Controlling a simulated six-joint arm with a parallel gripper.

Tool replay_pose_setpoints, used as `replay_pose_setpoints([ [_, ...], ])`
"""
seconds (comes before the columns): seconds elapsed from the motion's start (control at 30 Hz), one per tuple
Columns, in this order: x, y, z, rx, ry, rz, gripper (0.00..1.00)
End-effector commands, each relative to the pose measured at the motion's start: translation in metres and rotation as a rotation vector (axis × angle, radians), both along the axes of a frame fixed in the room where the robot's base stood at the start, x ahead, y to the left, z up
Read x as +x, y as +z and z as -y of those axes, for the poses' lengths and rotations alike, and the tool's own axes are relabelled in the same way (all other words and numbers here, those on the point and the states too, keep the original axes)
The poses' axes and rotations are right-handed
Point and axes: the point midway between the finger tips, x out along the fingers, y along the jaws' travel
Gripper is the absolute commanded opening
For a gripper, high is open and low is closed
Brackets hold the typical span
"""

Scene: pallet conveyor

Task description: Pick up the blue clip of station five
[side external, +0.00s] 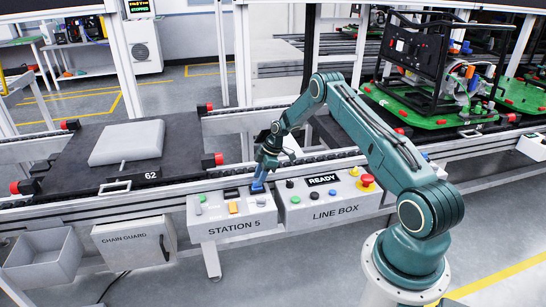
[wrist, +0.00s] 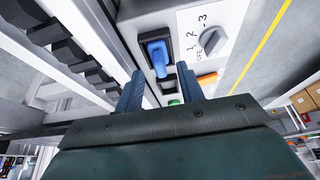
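The blue clip (wrist: 157,52) sits in a dark slot on the light grey station five box (side external: 228,240). In the wrist view it shows just beyond my fingertips, roughly in line with the gap between them. My gripper (wrist: 161,72) is open, with its two blue-grey fingers apart and nothing visibly held. In the side view my gripper (side external: 260,180) points down at the right end of the station five panel. There the clip is hard to tell from the blue fingers, and contact cannot be made out.
The panel has a selector knob (wrist: 211,40), an orange part (side external: 234,208) and a green button (side external: 202,198). The line box (side external: 335,211) stands close on the right. Behind is the conveyor rail, with a dark pallet (side external: 90,160) bearing a grey block (side external: 127,142).

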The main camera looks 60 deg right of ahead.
Motion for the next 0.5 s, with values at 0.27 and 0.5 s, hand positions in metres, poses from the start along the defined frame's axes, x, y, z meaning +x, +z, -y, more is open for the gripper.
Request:
replay_pose_setpoints([
  [0.27, 0.005, -0.017, -0.006, -0.001, 0.000, 0.000, 0.38],
  [0.5, 0.005, -0.017, -0.005, -0.001, 0.000, 0.000, 0.38],
])
